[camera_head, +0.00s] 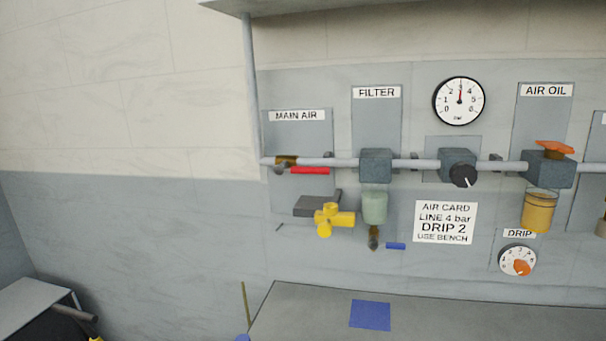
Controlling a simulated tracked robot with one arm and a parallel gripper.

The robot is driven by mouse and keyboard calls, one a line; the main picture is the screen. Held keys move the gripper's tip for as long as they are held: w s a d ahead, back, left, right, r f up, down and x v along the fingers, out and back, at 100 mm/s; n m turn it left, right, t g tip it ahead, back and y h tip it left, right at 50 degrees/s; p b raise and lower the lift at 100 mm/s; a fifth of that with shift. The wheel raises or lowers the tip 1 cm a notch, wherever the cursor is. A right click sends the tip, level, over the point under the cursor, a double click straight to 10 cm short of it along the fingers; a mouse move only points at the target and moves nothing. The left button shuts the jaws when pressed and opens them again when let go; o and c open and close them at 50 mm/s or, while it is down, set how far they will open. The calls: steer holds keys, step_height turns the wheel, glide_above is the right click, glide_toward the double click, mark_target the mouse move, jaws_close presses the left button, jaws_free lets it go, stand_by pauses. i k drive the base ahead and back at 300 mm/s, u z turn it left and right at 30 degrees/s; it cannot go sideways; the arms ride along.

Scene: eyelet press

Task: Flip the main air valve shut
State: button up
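The main air valve (286,161) is a small brass-coloured body on the grey pipe, under the MAIN AIR label (299,115) at the left end of the panel. Its red lever (310,170) points right and lies roughly parallel to the pipe, just below it. The lever looks unobstructed from the front. My gripper is not visible in this view, so its opening and its distance from the lever do not show.
Below the lever are a dark grey block (312,204) and a yellow lobed knob (326,219). Right along the pipe are the filter (375,166), a black-knobbed regulator (461,170) and the oiler (548,168). A gauge (459,101) reads about 3. A grey bench (430,315) lies below.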

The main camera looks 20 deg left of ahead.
mark_target(279, 169)
steer(key=k, duration=0.6)
steer(key=u, duration=0.65)
steer(key=i, duration=1.8)
steer(key=z, duration=0.65)
